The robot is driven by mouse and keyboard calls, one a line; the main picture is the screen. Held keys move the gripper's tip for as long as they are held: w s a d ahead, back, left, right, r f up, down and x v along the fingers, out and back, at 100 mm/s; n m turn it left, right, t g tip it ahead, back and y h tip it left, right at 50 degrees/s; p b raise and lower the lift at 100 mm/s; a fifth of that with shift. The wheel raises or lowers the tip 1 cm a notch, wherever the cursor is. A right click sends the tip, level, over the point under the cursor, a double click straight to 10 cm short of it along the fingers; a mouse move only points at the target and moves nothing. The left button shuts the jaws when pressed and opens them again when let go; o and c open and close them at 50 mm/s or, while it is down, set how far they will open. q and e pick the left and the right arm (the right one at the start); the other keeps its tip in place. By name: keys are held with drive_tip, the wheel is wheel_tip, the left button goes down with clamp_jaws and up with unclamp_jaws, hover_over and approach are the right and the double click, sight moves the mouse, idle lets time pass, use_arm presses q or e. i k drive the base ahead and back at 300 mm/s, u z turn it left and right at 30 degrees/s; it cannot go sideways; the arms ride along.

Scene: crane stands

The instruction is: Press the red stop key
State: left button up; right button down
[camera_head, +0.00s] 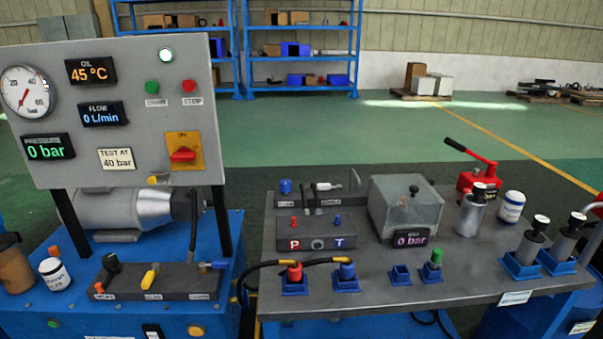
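The red stop key (189,86) is a small round button on the upright grey panel (120,165) at the left, above a STOP label. A green key (152,87) sits just left of it over its own label. A lit lamp (166,55) is above the two keys. The flow display (101,114) reads 0 L/min and the pressure display (47,147) reads 0 bar. Nothing covers the stop key. Neither of my grippers shows in the head view.
A red rotary switch on a yellow plate (183,152) is below the keys. The blue bench (215,315) under the panel carries a lever block (160,280). A grey table (470,270) at right holds hoses, fittings and a clear-covered box (405,205). A gap separates bench and table.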

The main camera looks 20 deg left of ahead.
sight(190, 85)
drive_tip(key=u, duration=1.8)
